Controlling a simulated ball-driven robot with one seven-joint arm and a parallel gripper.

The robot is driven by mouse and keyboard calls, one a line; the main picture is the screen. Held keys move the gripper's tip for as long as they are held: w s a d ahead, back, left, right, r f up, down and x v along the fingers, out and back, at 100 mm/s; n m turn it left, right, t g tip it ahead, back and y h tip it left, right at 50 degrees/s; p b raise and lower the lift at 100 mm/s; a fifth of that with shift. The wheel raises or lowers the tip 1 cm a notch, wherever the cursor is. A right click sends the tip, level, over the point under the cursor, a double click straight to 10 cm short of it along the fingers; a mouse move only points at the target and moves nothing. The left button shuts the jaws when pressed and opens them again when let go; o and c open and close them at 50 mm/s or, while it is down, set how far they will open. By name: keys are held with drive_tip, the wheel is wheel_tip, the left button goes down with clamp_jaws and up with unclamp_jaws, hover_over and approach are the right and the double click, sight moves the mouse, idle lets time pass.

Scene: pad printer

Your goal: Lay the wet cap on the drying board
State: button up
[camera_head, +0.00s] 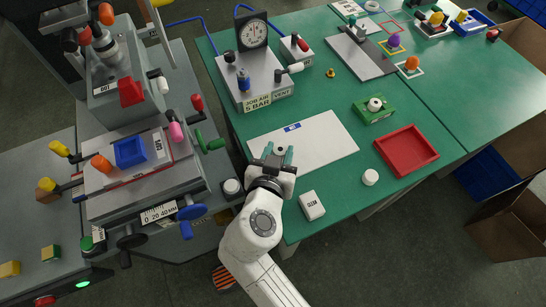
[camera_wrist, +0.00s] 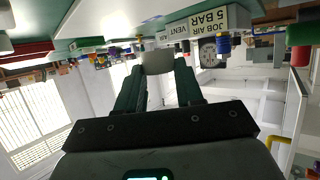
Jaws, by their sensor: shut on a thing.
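My gripper (camera_head: 279,155) is shut on a small pale cap (camera_head: 280,149), which also shows between the fingertips in the wrist view (camera_wrist: 157,62). In the head view the gripper and cap are over the lower part of a white board (camera_head: 325,140) with a blue label, which appears to be the drying board. Whether the cap touches the board or hangs above it I cannot tell. The cap's printed face is too small to make out clearly.
A white cap (camera_head: 370,177) stands on the green table beside a red tray (camera_head: 408,150). A green fixture (camera_head: 373,109) holds another white cap. A white box (camera_head: 312,205) lies right of my arm. The air unit (camera_head: 254,80) stands behind the board; the printer (camera_head: 140,160) is at left.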

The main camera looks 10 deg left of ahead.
drive_tip(key=shift+w+a+f, duration=0.25)
drive_tip(key=shift+a+f, duration=0.1)
drive_tip(key=shift+f, duration=0.2)
drive_tip(key=shift+w+a+f, duration=0.2)
drive_tip(key=shift+a+f, duration=0.1)
drive_tip(key=shift+f, duration=0.2)
drive_tip(key=shift+w+a+f, duration=0.1)
drive_tip(key=shift+a+f, duration=0.05)
drive_tip(key=shift+f, duration=1.55)
drive_tip(key=shift+f, duration=0.1)
drive_tip(key=o, duration=1)
